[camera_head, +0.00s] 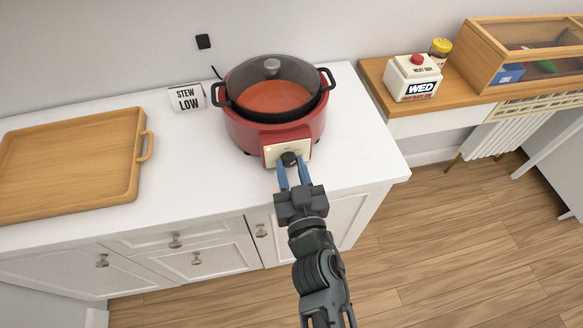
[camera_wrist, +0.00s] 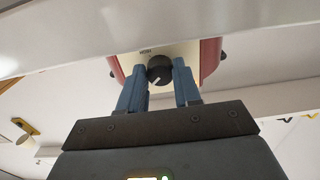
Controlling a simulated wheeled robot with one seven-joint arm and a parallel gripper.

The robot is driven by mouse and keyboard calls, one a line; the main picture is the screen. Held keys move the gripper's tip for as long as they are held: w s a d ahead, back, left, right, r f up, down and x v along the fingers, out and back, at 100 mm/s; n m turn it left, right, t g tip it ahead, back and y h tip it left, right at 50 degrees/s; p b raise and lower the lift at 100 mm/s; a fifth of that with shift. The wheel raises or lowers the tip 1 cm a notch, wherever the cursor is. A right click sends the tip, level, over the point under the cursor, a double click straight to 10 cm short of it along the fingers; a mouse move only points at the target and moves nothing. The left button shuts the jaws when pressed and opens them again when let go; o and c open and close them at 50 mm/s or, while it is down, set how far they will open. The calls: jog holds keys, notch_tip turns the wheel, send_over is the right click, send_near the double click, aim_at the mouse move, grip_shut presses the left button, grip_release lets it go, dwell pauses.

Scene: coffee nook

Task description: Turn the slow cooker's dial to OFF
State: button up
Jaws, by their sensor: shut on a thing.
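The red slow cooker (camera_head: 240,128) stands on the white counter with a glass lid over orange-red contents. Its cream control panel (camera_head: 301,150) faces front and carries a dark round dial (camera_head: 289,158). My gripper (camera_head: 293,165) reaches up from the front with its blue fingers on either side of the dial, shut on it. In the wrist view the dial (camera_wrist: 159,69) shows between the fingertips (camera_wrist: 160,75), with a pale pointer line slanting to the lower left. The word "HIGH" seems to show on the panel above the dial; the other markings are not readable.
A sign reading "STEW LOW" (camera_head: 186,97) stands left of the cooker. A wooden tray (camera_head: 70,165) lies at the left of the white counter (camera_head: 190,150). At right, a wooden shelf holds a "WED" box (camera_head: 413,78), a yellow-lidded jar (camera_head: 440,47) and a wooden case (camera_head: 530,55).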

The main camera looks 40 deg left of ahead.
jog(key=shift+n, duration=0.3)
jog(key=n, duration=0.4)
jog(key=shift+n, duration=2.6)
jog(key=o, duration=1.1)
jog(key=shift+c, duration=0.2)
jog(key=shift+d, duration=0.1)
jog(key=p+v, duration=0.1)
jog(key=v, duration=0.6)
jog(key=shift+s+d+p, duration=0.25)
jog(key=shift+s+p, duration=0.05)
jog(key=shift+p, duration=0.05)
